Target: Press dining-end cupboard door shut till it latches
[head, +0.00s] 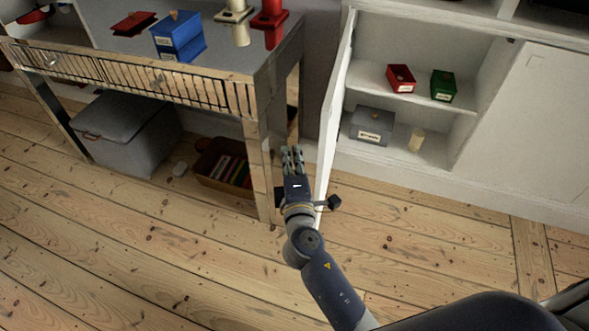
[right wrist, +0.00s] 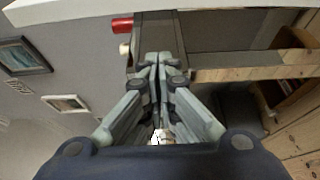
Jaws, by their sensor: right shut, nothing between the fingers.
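The white cupboard door (head: 329,125) stands wide open at the left end of the white cupboard (head: 497,120) and points out into the room. It is seen nearly edge-on. My right gripper (head: 292,153) is shut and empty, just left of the door on its outer side, in the gap beside the wooden sideboard. I cannot tell whether it touches the door. In the right wrist view my right gripper's fingers (right wrist: 163,62) are together. A white edge (right wrist: 75,11) runs along the top there; I cannot tell if it is the door. My left gripper is not in view.
The wooden sideboard (head: 262,100) stands close left, with a blue box (head: 178,38) on top and a grey bin (head: 125,130) beneath. The open cupboard holds a red box (head: 400,78), a green box (head: 443,86) and a grey box (head: 371,125). The front floor is clear.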

